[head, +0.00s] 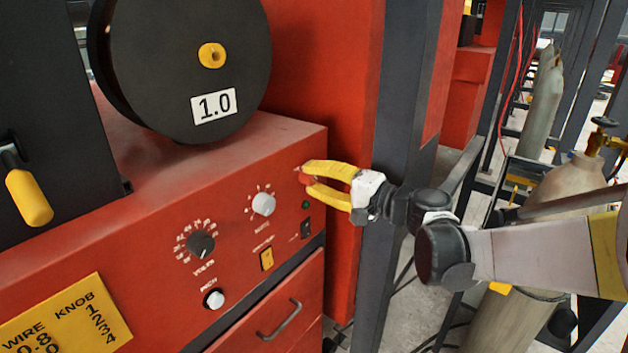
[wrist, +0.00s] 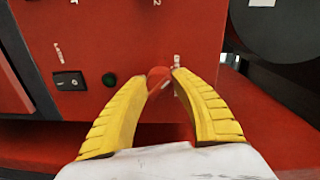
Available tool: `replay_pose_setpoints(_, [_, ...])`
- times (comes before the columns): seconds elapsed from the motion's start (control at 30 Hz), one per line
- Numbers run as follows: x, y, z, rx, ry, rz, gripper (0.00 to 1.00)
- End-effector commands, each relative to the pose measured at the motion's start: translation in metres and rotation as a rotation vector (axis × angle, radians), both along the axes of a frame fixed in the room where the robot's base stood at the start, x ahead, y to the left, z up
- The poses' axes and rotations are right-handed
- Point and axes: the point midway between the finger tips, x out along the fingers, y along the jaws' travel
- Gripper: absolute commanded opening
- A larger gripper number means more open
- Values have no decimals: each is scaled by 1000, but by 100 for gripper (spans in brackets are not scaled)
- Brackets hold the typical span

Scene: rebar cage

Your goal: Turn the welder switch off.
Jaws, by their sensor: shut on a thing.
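The red welder (head: 150,225) has its control panel facing me. My yellow-fingered gripper (head: 304,176) is at the panel's upper right edge. In the wrist view, my gripper (wrist: 163,77) is closed on a small red knob (wrist: 158,76), with one fingertip on each side. A small pale label (wrist: 177,61) is beside the right fingertip; its text is unreadable. The fingers mostly hide the knob in the head view. A green lamp (head: 305,205) and a black rocker switch (head: 306,228) sit below the gripper; which way the knob points is unclear.
A white dial (head: 263,204), a black volts dial (head: 201,244), a yellow rocker (head: 267,259) and a white button (head: 214,299) are on the panel. A black wire spool (head: 180,60) stands above. A dark post (head: 405,100) rises behind my gripper; gas cylinders (head: 541,105) stand at right.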

Motion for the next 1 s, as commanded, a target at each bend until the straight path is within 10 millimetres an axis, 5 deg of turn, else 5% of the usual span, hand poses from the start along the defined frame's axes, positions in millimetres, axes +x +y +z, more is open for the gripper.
replay_pose_setpoints(0.67, [-1, 1, 0, -41, -53, 3, 1])
replay_pose_setpoints(0.7, [-1, 1, 0, -41, -53, 4, 34])
replay_pose_setpoints(0.77, [-1, 1, 0, -41, -53, 4, 52])
replay_pose_setpoints(1.0, [-1, 1, 0, -40, -52, 2, 56])
